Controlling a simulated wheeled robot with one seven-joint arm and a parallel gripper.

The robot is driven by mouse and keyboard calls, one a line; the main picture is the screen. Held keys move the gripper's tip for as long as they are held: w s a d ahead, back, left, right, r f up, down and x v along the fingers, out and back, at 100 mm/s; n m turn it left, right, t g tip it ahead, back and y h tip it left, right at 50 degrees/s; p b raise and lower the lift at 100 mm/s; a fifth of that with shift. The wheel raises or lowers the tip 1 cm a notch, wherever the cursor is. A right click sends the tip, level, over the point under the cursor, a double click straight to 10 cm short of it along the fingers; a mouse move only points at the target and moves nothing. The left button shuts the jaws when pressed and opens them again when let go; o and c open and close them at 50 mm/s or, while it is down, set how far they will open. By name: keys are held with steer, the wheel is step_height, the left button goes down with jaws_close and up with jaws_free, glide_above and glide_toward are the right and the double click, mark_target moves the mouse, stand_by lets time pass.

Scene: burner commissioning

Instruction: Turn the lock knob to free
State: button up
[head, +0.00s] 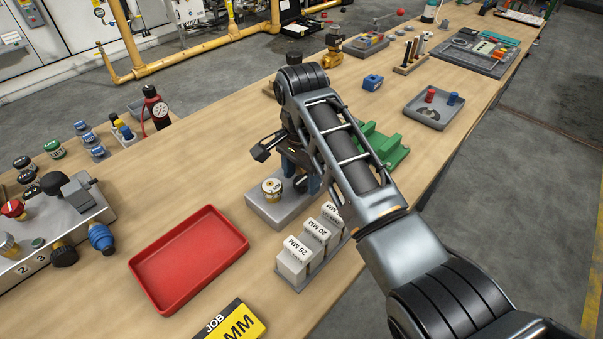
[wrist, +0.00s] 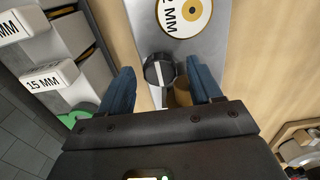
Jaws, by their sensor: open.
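The lock knob (wrist: 157,71) is a black round knob with a white line across it, on a grey metal fixture (wrist: 145,25). A brass-coloured part (wrist: 182,92) lies between knob and right finger. Contact cannot be told.
White gauge blocks (head: 308,244) stand in a rack just in front of the fixture. A red tray (head: 188,258) lies to the left, and a green part (head: 384,144) stands behind my arm. Bare tabletop lies left of the fixture.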

steer(key=shift+f, duration=0.15)
steer(key=shift+c, duration=0.3)
steer(key=c, duration=1)
steer(key=shift+n, duration=0.4)
steer(key=n, duration=1.2)
steer(key=shift+n, duration=0.4)
